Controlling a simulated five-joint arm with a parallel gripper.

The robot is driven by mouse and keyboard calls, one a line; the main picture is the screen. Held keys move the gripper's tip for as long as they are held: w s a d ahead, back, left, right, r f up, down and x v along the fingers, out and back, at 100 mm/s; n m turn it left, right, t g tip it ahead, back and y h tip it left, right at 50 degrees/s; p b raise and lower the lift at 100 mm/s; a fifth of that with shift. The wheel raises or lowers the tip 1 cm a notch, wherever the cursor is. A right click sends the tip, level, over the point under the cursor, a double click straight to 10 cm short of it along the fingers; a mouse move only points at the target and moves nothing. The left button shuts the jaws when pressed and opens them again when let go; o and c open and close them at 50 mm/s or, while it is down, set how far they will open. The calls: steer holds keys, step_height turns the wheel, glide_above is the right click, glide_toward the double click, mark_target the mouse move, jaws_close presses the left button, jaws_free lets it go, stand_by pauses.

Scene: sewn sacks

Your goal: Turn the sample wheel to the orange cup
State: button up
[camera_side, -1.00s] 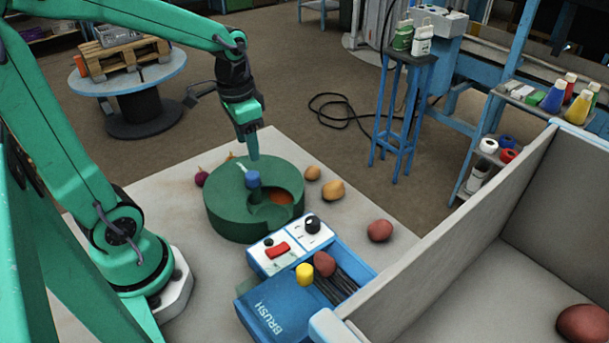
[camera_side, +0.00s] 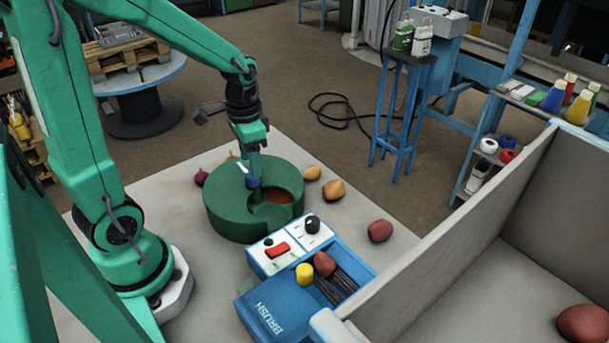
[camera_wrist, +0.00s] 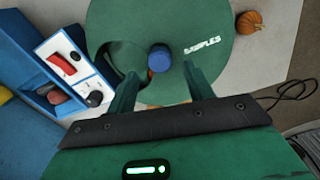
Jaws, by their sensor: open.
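The sample wheel (camera_side: 228,212) is a round dark green drum on the pale table, with a cut-out in its top. An orange-brown cup (camera_side: 279,196) shows inside the cut-out. A blue knob (camera_wrist: 159,58) stands on the wheel's top, and white lettering "SAMPLES" (camera_wrist: 202,46) is printed beside it. My gripper (camera_side: 252,172) points down over the wheel at the knob. In the wrist view my gripper (camera_wrist: 160,82) is open, one finger on either side of the knob's near side. Contact with the knob cannot be told. The fingers partly hide the knob in the side view.
A blue brush box (camera_side: 275,305) with a red switch (camera_side: 278,249), black dial and yellow cap stands in front of the wheel. A grey-walled bin (camera_side: 440,262) is at right. Potatoes, onions and a small pumpkin (camera_wrist: 248,22) lie around the wheel.

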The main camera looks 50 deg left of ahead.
mark_target(254, 190)
steer(key=shift+f, duration=2.05)
steer(key=shift+c, duration=0.2)
jaws_close()
